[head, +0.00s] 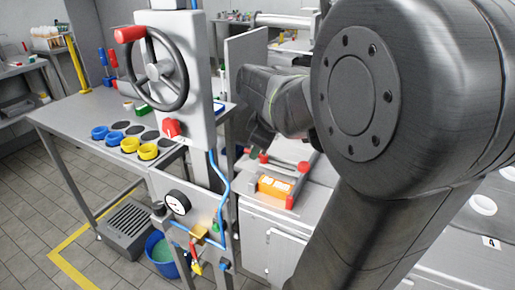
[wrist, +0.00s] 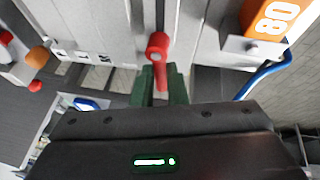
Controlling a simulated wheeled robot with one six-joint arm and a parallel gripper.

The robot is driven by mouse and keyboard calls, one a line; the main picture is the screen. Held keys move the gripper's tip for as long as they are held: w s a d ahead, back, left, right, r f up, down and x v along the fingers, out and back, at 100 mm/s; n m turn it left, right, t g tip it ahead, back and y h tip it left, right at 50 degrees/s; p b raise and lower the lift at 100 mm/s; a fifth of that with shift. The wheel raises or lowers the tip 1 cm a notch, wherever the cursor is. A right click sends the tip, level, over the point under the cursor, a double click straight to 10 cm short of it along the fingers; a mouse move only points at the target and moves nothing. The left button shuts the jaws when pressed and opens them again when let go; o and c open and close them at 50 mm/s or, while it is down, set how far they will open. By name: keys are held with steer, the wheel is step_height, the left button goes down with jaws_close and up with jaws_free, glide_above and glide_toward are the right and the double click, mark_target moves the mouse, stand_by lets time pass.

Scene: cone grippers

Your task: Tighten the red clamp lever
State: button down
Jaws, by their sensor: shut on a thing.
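The red clamp lever (wrist: 158,45) shows in the wrist view with its round end at the top and its arm running down between my fingers. My gripper (wrist: 160,82), with two green fingers, is shut on the lever's arm. In the head view my gripper (head: 259,143) reaches down over the clamp fixture on the bench, and a red part of the lever (head: 263,157) shows just below it. An orange block (head: 274,187) sits in the fixture; in the wrist view the block (wrist: 272,18) bears the number 80. My arm hides part of the fixture.
A grey panel with a black handwheel (head: 160,70) stands left of the fixture. A blue hose (head: 222,185) and a gauge (head: 177,202) are below it. Blue and yellow rings (head: 130,145) lie on the left table. A blue bucket (head: 165,255) stands on the floor.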

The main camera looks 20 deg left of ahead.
steer(key=shift+w+m+t, duration=0.1)
steer(key=shift+m+t, duration=0.2)
steer(key=shift+m, duration=0.3)
steer(key=c, duration=1.5)
jaws_free()
steer(key=shift+o, duration=0.2)
steer(key=shift+r, duration=0.1)
steer(key=p+v, duration=0.2)
steer(key=v, duration=1.1)
steer(key=shift+r, duration=0.4)
steer(key=shift+f, duration=0.1)
steer(key=b+x, duration=0.2)
steer(key=x, duration=1.1)
steer(key=shift+f, duration=0.4)
